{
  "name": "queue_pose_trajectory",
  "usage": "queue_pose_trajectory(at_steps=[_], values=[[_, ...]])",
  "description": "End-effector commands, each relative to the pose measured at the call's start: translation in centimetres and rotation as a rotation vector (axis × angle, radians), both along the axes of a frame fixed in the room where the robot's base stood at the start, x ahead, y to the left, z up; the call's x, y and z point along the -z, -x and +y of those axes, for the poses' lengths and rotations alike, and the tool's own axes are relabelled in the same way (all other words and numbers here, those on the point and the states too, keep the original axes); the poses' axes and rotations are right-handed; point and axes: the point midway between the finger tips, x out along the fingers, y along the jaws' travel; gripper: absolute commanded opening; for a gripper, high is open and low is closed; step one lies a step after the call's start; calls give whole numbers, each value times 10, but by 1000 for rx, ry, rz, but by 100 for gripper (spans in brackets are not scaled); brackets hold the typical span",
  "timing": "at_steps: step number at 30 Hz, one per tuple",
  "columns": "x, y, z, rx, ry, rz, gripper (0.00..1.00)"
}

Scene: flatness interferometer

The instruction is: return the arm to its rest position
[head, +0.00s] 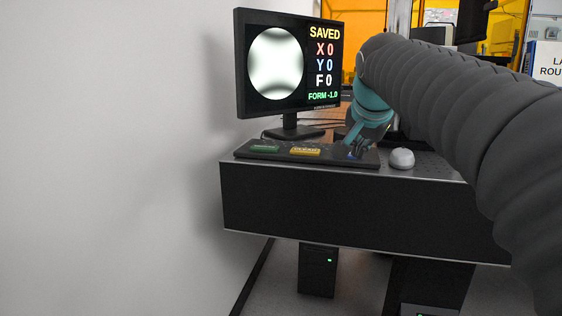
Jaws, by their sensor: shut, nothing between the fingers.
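My gripper (356,147) is at the end of my arm, over the right part of a dark control panel (277,157) on the bench. Its fingers are shut with nothing between them, and the tips are close to a blue spot on the panel. I cannot tell whether they touch it. A green button (264,148) and a yellow button (305,151) are on the panel to the left. My arm reaches in from the right edge of the picture and hides part of the bench. The monitor (288,65) reads SAVED, X 0, Y 0, F 0 and FORM -1.0.
A white rounded object (402,158) sits on the bench (330,207) just right of my gripper. The monitor stands close behind the panel. A white wall (110,150) fills the left. A dark box with a green light (318,270) is under the bench.

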Motion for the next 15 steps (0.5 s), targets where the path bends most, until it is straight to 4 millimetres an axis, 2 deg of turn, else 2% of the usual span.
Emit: queue_pose_trajectory(at_steps=[1, 8, 15], values=[[13, 22, 0, -38, 24, 19, 0], [85, 112, 2, -231, 138, 107, 0], [177, 204, 5, -430, 239, 187, 0]])
